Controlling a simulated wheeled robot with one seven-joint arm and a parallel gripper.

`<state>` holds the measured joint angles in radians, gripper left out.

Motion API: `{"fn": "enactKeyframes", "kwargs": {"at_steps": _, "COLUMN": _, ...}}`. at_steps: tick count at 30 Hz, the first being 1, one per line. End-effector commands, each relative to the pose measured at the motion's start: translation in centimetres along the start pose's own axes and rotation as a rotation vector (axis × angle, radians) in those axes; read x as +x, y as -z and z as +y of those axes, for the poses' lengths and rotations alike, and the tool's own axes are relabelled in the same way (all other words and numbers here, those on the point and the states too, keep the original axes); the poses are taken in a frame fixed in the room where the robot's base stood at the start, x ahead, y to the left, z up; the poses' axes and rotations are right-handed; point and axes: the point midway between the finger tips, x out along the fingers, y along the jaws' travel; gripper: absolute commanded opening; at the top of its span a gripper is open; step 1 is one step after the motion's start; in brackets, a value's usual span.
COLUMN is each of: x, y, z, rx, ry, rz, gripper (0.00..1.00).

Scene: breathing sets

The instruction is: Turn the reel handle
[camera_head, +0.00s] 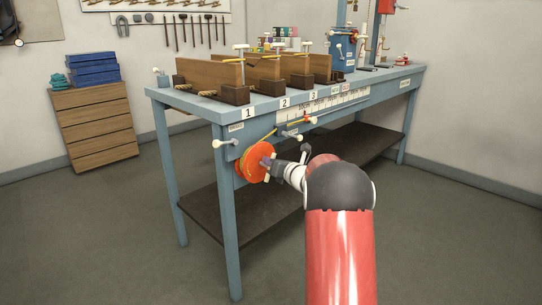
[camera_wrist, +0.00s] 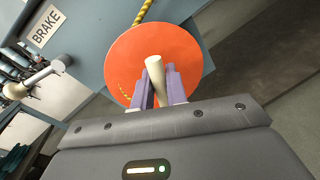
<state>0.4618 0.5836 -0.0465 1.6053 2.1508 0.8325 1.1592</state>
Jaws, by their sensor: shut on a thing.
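The orange reel (camera_head: 254,163) is mounted on the front side of the blue workbench, near its left front leg. In the wrist view the reel (camera_wrist: 190,50) shows as an orange disc with a yellow rope at its top edge. A cream peg-shaped handle (camera_wrist: 155,68) sticks out from the disc. My gripper (camera_wrist: 159,82) has its two purple fingers on either side of the handle, shut on it. In the head view my gripper (camera_head: 268,163) is at the reel's right side, and the handle is partly hidden.
A sign reading BRAKE (camera_wrist: 46,30) and a white knobbed lever (camera_wrist: 35,80) are left of the reel. The workbench (camera_head: 175,97) carries wooden blocks (camera_head: 212,74) and numbered labels. A dark lower shelf (camera_head: 225,222) lies beneath. The floor to the right is clear.

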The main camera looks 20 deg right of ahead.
Motion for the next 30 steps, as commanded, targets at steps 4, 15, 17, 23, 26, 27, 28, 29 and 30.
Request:
{"fn": "enactKeyframes", "kwargs": {"at_steps": 4, "x": 0.0, "y": 0.0, "z": 0.0, "rx": 0.011, "ry": 0.0, "rz": 0.0, "gripper": 0.0}}
{"fn": "enactKeyframes", "kwargs": {"at_steps": 15, "x": 0.0, "y": 0.0, "z": 0.0, "rx": 0.008, "ry": 0.0, "rz": 0.0, "gripper": 0.32}}
{"fn": "enactKeyframes", "kwargs": {"at_steps": 17, "x": 0.0, "y": 0.0, "z": 0.0, "rx": 0.008, "ry": 0.0, "rz": 0.0, "gripper": 0.32}}
{"fn": "enactKeyframes", "kwargs": {"at_steps": 23, "x": -0.4, "y": 0.0, "z": -0.1, "rx": 0.008, "ry": 0.001, "rz": 0.0, "gripper": 0.32}}
{"fn": "enactKeyframes", "kwargs": {"at_steps": 26, "x": -1.7, "y": 0.0, "z": -0.2, "rx": 0.007, "ry": 0.002, "rz": 0.0, "gripper": 0.32}}
{"fn": "enactKeyframes", "kwargs": {"at_steps": 27, "x": -2.4, "y": 0.0, "z": -0.1, "rx": 0.007, "ry": 0.002, "rz": -0.001, "gripper": 0.32}}
{"fn": "enactKeyframes", "kwargs": {"at_steps": 28, "x": -2.9, "y": 0.1, "z": -0.1, "rx": 0.007, "ry": 0.001, "rz": -0.001, "gripper": 0.32}}
{"fn": "enactKeyframes", "kwargs": {"at_steps": 29, "x": -3.5, "y": 0.0, "z": -0.1, "rx": 0.007, "ry": 0.002, "rz": -0.001, "gripper": 0.32}}
{"fn": "enactKeyframes", "kwargs": {"at_steps": 30, "x": -4.2, "y": 0.0, "z": -0.2, "rx": 0.007, "ry": 0.003, "rz": -0.001, "gripper": 0.32}}
